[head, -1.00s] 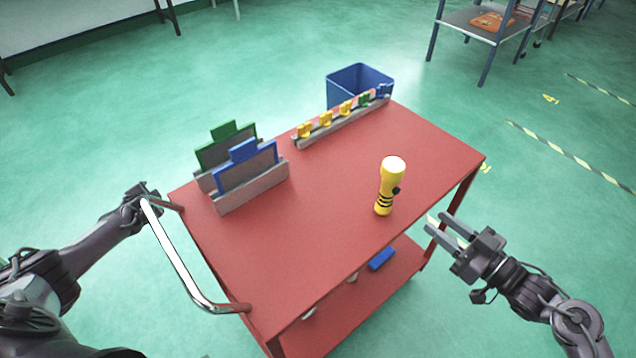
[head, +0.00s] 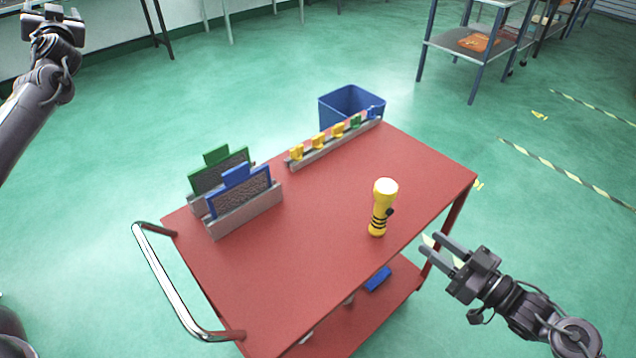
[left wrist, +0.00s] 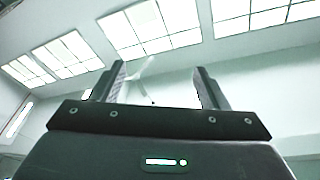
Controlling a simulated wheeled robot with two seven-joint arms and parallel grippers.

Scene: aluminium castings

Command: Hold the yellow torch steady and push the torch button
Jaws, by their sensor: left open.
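The yellow torch (head: 379,214) stands upright on the red cart top, near its right side, with its pale lens end up. A dark button (head: 390,211) shows on its right side. My right gripper (head: 430,247) is open and empty, to the right of and below the torch, just off the cart's edge and apart from it. My left gripper (head: 53,14) is raised at the top left of the head view, far from the torch. The left wrist view shows its two fingers (left wrist: 158,85) spread and empty, pointing at the ceiling windows.
The red cart (head: 300,240) has a chrome handle (head: 165,285) on its left. Framed panels (head: 243,198) stand in holders at its left, and a rail of coloured clips (head: 335,145) at its back. A blue bin (head: 350,105) is behind. The cart's middle is clear.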

